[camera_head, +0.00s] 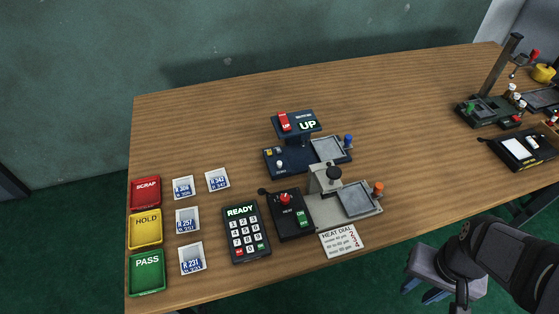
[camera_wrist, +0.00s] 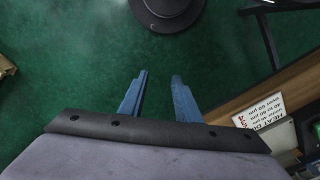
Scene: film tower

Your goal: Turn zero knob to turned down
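My gripper (camera_head: 418,293) hangs past the front edge of the table at the lower right of the head view, over the green floor. In the wrist view its two blue fingers (camera_wrist: 160,74) are apart with nothing between them. No knob is clearly labelled zero, so I cannot tell which one it is. A dark blue device (camera_head: 288,170) shows "UP" and has a small pale knob (camera_head: 280,164) and a blue knob (camera_head: 348,140). A grey device (camera_head: 368,209) in front carries a black knob (camera_head: 334,173) and an orange knob (camera_head: 379,188). My gripper touches none of these.
A heat box (camera_head: 291,224) with a red knob and a keypad (camera_head: 246,235) stand left of the grey device. A heat dial card (camera_head: 341,240) lies by the front edge, also in the wrist view (camera_wrist: 260,108). Trays and film cards are at left.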

